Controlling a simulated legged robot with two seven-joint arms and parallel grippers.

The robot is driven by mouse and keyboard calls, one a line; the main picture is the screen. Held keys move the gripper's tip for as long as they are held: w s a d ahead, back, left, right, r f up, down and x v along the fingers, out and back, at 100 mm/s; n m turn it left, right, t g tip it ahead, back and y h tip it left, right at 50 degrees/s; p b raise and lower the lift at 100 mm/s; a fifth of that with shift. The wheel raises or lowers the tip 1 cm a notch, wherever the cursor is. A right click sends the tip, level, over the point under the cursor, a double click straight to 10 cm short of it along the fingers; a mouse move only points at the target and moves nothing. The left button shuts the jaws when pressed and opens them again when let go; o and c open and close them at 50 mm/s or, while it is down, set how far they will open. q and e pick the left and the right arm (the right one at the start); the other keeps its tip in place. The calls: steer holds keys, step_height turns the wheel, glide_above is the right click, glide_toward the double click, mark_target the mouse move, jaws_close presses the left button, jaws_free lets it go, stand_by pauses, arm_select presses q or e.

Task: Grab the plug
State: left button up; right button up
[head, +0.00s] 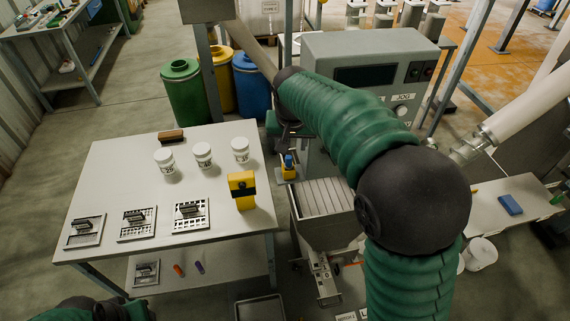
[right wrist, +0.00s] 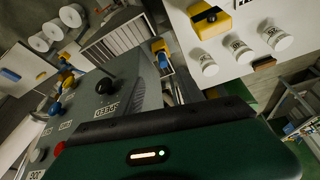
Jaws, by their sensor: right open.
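A small blue and yellow piece (head: 289,165) that looks like the plug stands at the side of the grey control cabinet, right of the white table. It also shows in the right wrist view (right wrist: 161,52). My right gripper (head: 287,125) is beyond and above this piece, apart from it, beside the cabinet. It is open, and nothing shows in it.
The grey control cabinet (head: 350,50) with knobs stands close to my right arm. The white table (head: 115,165) holds white jars (head: 203,155), stencil plates (head: 137,224) and a yellow device (head: 242,190). Coloured drums (head: 184,92) stand behind.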

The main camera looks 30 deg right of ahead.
glide_toward(289, 159)
step_height(289, 159, down, 2)
steer(key=d, duration=0.1)
steer(key=x, duration=0.2)
steer(key=p+x, duration=0.1)
steer(key=x, duration=0.2)
steer(key=a+p+x, duration=0.1)
steer(key=x, duration=0.1)
steer(key=shift+w+f, duration=0.15)
steer(key=shift+w, duration=0.3)
steer(key=shift+d+f, duration=0.15)
steer(key=shift+d, duration=0.25)
steer(key=shift+c, duration=1.4)
steer(key=shift+a, duration=0.3)
jaws_close()
arm_select(q)
step_height(289, 159, up, 2)
steer(key=shift+w+r, duration=0.1)
steer(key=shift+r, duration=0.1)
steer(key=shift+d, duration=0.1)
arm_select(e)
steer(key=shift+d, duration=0.1)
